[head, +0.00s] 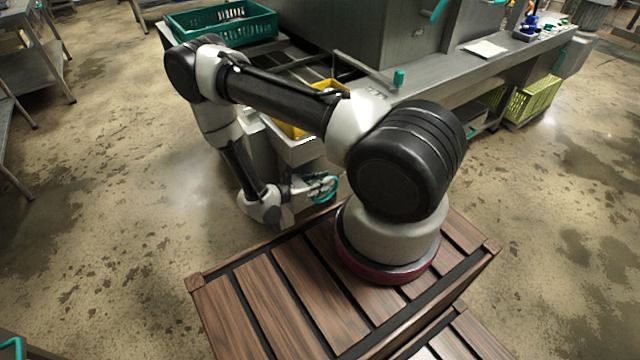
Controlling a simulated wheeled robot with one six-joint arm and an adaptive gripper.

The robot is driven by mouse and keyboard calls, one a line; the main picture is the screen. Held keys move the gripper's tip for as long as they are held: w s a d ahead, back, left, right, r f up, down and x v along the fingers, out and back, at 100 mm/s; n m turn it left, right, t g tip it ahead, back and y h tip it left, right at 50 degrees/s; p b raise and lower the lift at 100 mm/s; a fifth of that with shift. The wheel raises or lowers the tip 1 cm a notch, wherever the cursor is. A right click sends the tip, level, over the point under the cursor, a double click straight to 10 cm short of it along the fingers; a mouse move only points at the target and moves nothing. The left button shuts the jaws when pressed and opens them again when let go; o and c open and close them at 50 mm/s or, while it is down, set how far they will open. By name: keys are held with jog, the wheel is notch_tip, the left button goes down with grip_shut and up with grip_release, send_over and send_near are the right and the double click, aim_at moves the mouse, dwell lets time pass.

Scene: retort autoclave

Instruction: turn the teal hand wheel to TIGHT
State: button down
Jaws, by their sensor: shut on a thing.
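The teal hand wheel (331,187) shows as a small ring near the middle of the head view, low beside the grey machine. My gripper (318,186) is at the wheel and shut on it. The fingers overlap the wheel's left side, and the exact grip is too small to make out. Any TIGHT marking cannot be seen from here. My arm reaches over from the right and bends down to the wheel.
A yellow bin (291,130) sits behind my arm. A green crate (222,22) stands at the back left. A steel bench (450,72) with a teal knob (399,78) runs to the right. A yellow-green crate (533,99) is under it.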

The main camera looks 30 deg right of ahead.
jog(key=shift+d, duration=0.1)
jog(key=c, duration=1.5)
grip_release()
jog(key=shift+o, duration=0.2)
jog(key=v, duration=1.2)
jog(key=shift+r, duration=0.2)
